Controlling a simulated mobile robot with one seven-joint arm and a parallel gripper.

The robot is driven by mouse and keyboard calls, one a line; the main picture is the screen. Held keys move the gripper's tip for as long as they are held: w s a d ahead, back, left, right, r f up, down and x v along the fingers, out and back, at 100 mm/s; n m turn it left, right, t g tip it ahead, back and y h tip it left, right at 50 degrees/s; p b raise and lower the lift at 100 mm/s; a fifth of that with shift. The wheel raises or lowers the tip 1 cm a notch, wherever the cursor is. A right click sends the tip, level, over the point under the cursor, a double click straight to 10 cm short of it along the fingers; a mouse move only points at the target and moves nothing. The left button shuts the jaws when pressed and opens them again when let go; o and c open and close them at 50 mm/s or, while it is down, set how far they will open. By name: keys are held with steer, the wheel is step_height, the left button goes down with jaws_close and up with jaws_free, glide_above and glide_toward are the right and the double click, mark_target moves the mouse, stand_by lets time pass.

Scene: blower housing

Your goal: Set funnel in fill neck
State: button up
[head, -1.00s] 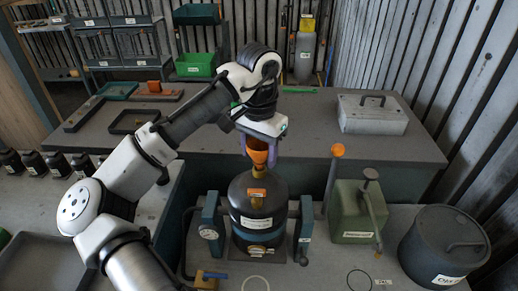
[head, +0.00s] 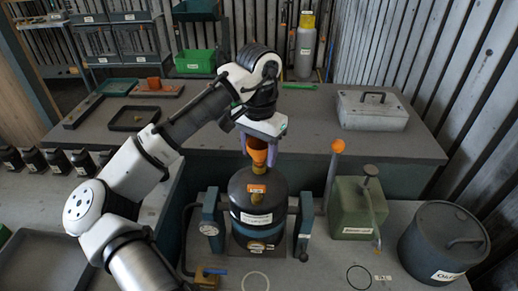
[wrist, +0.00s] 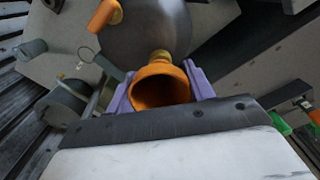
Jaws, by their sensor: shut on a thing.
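The orange funnel (head: 258,151) is upright in my gripper (head: 259,154), whose purple fingers are shut on its two sides. In the wrist view, the funnel's wide mouth (wrist: 161,91) faces the camera between the fingers. The brass fill neck (head: 259,174) stands on top of the dark round tank (head: 265,206), directly below the funnel. In the wrist view the neck (wrist: 160,56) shows just beyond the funnel's rim. The spout's tip is at or just above the neck; I cannot tell whether it is inside.
A lever with an orange knob (head: 337,146) rises right of the tank. A green box with a handle (head: 352,207) and a dark lidded drum (head: 441,243) stand further right. A grey case (head: 371,112) sits on the bench behind. Black bottles (head: 34,160) line the left.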

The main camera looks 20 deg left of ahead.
mark_target(259, 143)
steer(key=shift+f, duration=0.6)
stand_by(1.0)
steer(key=o, duration=1.3)
steer(key=shift+p, duration=0.3)
steer(key=shift+r+p, duration=1.3)
steer(key=shift+p, duration=0.1)
steer(key=shift+r, duration=2.2)
